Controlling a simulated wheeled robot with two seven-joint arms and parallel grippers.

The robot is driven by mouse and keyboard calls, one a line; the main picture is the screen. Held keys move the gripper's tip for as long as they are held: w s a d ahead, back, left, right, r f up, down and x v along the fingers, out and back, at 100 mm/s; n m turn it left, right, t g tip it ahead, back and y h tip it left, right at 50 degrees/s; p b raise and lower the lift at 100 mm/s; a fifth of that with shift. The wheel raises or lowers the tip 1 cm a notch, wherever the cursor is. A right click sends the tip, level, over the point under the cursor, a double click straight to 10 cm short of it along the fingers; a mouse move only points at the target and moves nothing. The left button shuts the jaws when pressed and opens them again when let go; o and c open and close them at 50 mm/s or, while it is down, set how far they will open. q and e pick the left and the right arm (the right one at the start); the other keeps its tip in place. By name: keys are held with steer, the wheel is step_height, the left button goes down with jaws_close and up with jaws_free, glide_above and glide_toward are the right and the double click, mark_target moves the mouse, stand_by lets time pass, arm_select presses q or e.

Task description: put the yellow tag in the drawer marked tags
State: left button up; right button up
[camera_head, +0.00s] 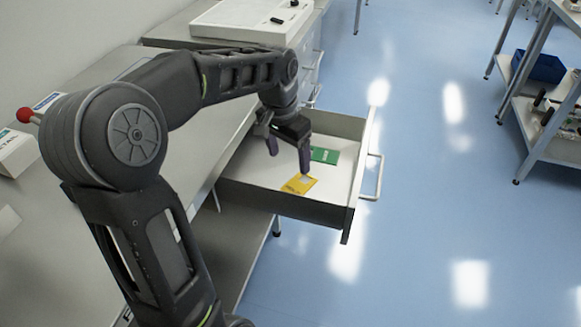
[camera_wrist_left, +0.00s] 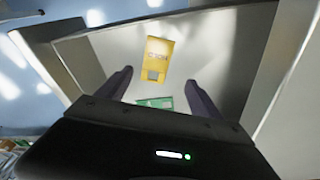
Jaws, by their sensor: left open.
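The yellow tag (camera_head: 299,184) lies flat on the floor of the pulled-out drawer (camera_head: 331,201), near its front left part in the head view. It also shows in the left wrist view (camera_wrist_left: 158,60), beyond the fingertips and apart from them. A green tag (camera_head: 324,155) lies in the same drawer; part of it shows between the fingers in the left wrist view (camera_wrist_left: 155,103). My left gripper (camera_head: 288,160) is open and empty over the drawer, its fingers pointing down. No label on the drawer can be read. My right gripper is not in view.
The drawer juts from a grey workbench (camera_head: 110,95) over blue floor. A white tray (camera_head: 250,20) with small dark items stands at the bench's far end. A shelf rack (camera_head: 540,150) with a blue bin (camera_head: 540,66) stands at right. The floor between is clear.

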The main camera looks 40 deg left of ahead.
arm_select(q)
steer(key=shift+s+r, duration=0.2)
steer(key=shift+r, duration=1.05)
